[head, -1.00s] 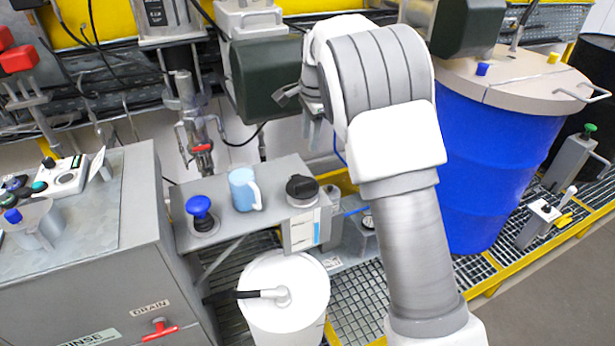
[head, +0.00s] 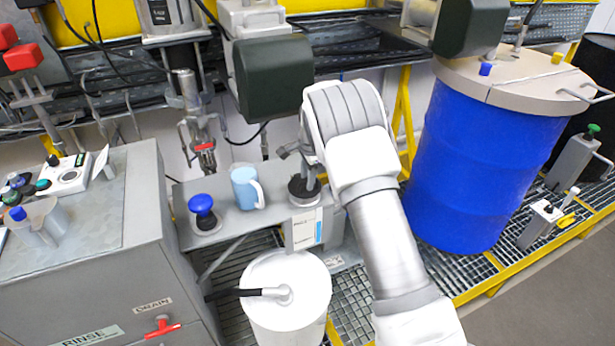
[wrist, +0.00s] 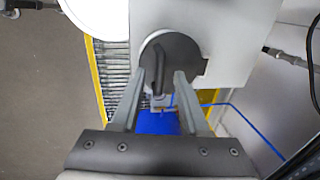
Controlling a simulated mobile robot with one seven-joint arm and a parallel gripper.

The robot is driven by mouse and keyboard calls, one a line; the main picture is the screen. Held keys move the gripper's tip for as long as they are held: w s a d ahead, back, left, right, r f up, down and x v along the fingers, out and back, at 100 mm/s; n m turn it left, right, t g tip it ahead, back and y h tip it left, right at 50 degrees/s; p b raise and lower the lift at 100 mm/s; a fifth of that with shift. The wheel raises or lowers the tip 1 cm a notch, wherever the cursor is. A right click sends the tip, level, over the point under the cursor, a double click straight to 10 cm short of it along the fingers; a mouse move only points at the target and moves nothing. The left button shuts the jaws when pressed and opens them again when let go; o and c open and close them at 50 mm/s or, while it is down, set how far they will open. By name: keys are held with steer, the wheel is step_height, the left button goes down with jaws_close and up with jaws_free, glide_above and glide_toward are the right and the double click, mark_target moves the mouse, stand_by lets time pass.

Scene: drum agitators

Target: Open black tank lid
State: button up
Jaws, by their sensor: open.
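The black lid (head: 303,196) sits on top of the small grey tank (head: 300,235), at the right end of the grey shelf. In the wrist view the lid (wrist: 183,52) is a dark disc with a raised bar across it, on the tank's pale top (wrist: 232,40). My gripper (head: 308,178) is just over the lid and partly covers it in the head view. In the wrist view my gripper (wrist: 160,76) has its two fingers apart, with the tips over the lid's near edge. Nothing is held. I cannot tell whether the fingertips touch the lid.
A light blue mug (head: 244,188) and a blue knob (head: 203,208) stand left of the lid on the shelf. A white bucket (head: 290,310) is below in front. A big blue drum (head: 475,160) stands right of my arm. A dark green motor housing (head: 275,75) hangs above.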

steer(key=shift+c, duration=0.3)
jaws_close()
stand_by(1.2)
